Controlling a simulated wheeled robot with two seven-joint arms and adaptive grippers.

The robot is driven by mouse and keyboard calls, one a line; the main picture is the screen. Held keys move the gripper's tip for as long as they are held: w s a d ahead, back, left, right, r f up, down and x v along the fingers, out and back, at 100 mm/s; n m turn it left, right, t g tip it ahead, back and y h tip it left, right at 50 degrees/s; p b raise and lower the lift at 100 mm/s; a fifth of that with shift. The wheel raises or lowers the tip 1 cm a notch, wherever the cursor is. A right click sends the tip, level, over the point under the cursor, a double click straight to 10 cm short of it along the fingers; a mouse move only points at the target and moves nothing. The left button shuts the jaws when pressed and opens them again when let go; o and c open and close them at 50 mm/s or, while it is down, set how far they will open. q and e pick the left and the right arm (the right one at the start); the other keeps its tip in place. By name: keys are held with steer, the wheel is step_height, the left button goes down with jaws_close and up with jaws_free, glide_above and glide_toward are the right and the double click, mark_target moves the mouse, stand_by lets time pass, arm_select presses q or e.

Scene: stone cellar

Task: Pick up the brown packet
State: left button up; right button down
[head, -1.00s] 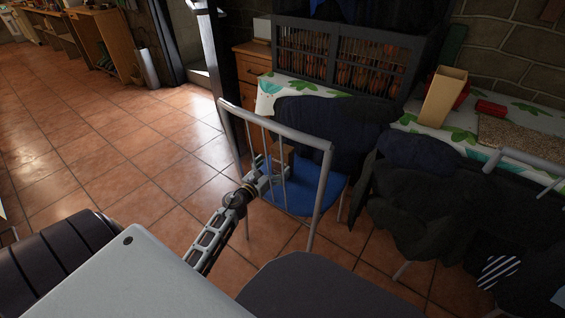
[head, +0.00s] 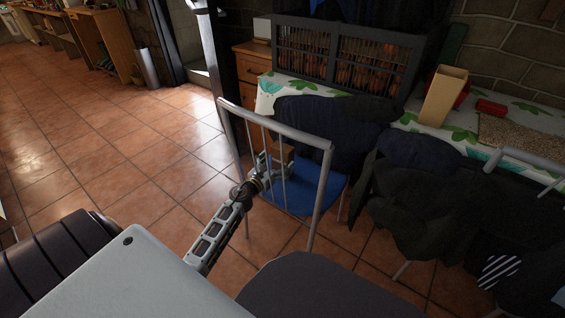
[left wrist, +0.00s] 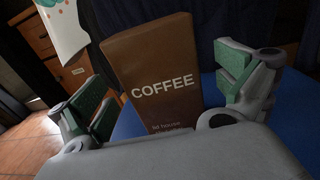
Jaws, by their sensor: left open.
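The brown packet (left wrist: 160,75), marked COFFEE, stands upright on the blue seat (left wrist: 213,95) of a metal-framed chair. In the left wrist view it is between the two open fingers of my left gripper (left wrist: 165,100), with a gap seen at the right finger and the left finger close to its edge. In the head view the packet (head: 287,153) is small and partly hidden behind the chair's back bars. My left gripper (head: 268,168) is beside it there, behind the same bars. My right gripper is not in view.
The chair's grey back frame (head: 277,128) rises close around my left arm. Dark clothes (head: 415,190) hang at the right. A table with a leaf-patterned cloth (head: 455,133) bears a tan box (head: 443,97) and a rack. Tiled floor (head: 120,150) is clear at left.

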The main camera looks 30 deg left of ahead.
mark_target(283, 146)
arm_select(q)
steer(key=shift+w, duration=1.6)
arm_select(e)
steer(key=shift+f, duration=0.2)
arm_select(q)
steer(key=c, duration=1.3)
steer(key=shift+o, duration=0.2)
steer(key=shift+r, duration=0.15)
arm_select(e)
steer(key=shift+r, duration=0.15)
arm_select(q)
steer(key=shift+r+p, duration=0.5)
steer(key=shift+r, duration=0.15)
step_height(283, 146, up, 6)
steer(key=p, duration=0.5)
steer(key=shift+r, duration=0.15)
steer(key=shift+r+p, duration=0.95)
steer(key=shift+r, duration=0.1)
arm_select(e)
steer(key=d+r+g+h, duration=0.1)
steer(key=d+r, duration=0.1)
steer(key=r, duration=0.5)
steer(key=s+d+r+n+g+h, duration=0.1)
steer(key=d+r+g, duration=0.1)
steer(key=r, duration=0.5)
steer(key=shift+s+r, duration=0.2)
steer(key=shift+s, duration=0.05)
